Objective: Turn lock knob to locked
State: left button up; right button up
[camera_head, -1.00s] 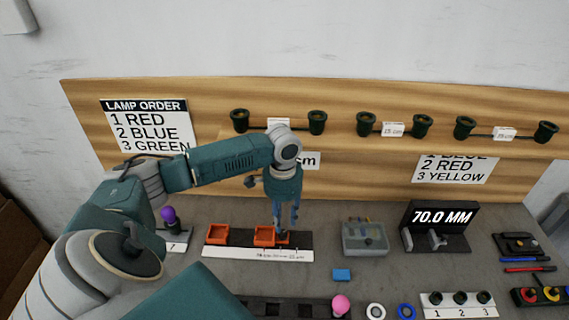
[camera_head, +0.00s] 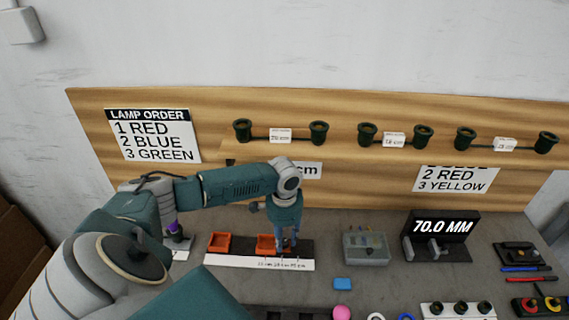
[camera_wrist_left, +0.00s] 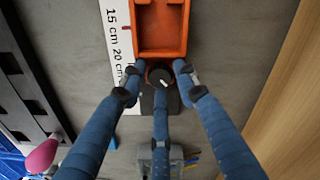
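The lock knob (camera_wrist_left: 159,76) is a small round black knob with a white mark, beside the end of an orange tray (camera_wrist_left: 161,28) in the left wrist view. My left gripper (camera_wrist_left: 160,74) has its blue fingers around the knob, one on each side and one below in the picture. The side fingertips are very close to the knob; I cannot tell whether they press on it. In the head view my left gripper (camera_head: 288,248) points down at the right end of the orange-tray fixture and hides the knob. My right gripper is not in view.
The fixture's white scale strip (camera_head: 258,263) runs along its front. Another orange tray (camera_head: 219,242) sits to the left. A wooden board (camera_head: 350,180) stands behind.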

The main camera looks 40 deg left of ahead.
aim_at(285, 241)
pick_arm(q)
grip_shut()
jog(key=shift+r+m+p, duration=0.1)
jog(key=shift+m+p, duration=0.3)
jog(key=shift+m, duration=0.4)
grip_release()
jog(key=shift+w, duration=0.1)
notch_tip(285, 241, up, 7)
jog(key=shift+r, duration=0.15)
